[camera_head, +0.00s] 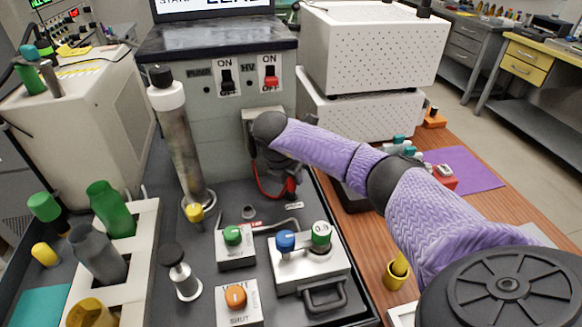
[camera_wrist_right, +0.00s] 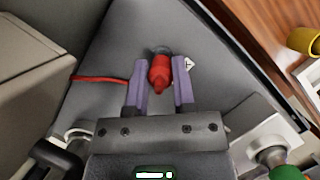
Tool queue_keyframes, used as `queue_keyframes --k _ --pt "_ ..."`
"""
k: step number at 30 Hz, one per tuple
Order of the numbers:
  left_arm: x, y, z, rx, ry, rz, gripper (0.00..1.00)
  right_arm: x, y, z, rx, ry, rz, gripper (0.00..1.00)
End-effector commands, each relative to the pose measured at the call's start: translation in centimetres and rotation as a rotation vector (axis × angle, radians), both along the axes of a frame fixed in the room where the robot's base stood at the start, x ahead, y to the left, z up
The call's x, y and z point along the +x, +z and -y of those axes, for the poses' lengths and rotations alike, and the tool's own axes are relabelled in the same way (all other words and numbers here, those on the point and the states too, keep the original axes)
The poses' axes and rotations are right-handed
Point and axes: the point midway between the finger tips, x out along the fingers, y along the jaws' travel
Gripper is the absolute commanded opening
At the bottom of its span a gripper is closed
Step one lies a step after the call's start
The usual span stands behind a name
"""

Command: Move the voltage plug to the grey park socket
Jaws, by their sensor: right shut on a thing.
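The red voltage plug (camera_wrist_right: 160,74) is between the two purple fingers of my right gripper (camera_wrist_right: 160,88) in the right wrist view, and the gripper is shut on it. A dark grey ring (camera_wrist_right: 159,50) shows at the plug's far end; I cannot tell whether the plug sits in it or only in front of it. In the head view the red plug (camera_head: 291,188) shows low beside my dark right wrist, over the panel. A small grey round fitting (camera_head: 248,212) lies on the panel left of it; I cannot tell whether it is the park socket. My left gripper is out of view.
A red cable (camera_head: 263,182) loops beside my right wrist. The grey cabinet (camera_head: 228,130) with two switches stands behind. A glass column (camera_head: 177,140) rises at left. Valve blocks with a green knob (camera_head: 232,234), a blue knob (camera_head: 285,240) and an orange knob (camera_head: 236,297) stand in front.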

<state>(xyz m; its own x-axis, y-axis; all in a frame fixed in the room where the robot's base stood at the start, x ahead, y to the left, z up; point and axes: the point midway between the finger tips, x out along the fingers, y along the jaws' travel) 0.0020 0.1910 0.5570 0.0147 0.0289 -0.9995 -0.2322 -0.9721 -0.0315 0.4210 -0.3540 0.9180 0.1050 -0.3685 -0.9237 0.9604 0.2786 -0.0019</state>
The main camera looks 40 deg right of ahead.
Motion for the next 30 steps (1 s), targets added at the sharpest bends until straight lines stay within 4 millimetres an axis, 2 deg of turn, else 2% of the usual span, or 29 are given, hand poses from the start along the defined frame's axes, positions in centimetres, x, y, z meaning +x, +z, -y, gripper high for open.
queue_keyframes --k 8,9,15,24,30 --pt "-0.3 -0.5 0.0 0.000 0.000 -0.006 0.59 0.0 -0.8 0.0 0.000 0.000 -0.001 0.00" --pt "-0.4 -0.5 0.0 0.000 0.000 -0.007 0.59 0.0 -0.8 0.0 0.000 0.000 -0.001 0.34" --pt "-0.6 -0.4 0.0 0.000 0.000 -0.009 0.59 0.0 -0.7 0.0 0.000 0.000 -0.001 0.73" --pt "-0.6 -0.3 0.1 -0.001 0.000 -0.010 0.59 0.0 -0.5 -0.1 0.000 0.000 0.001 0.73" --pt "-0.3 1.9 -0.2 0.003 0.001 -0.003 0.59 -0.5 4.9 -2.0 -0.001 0.002 0.005 0.73"
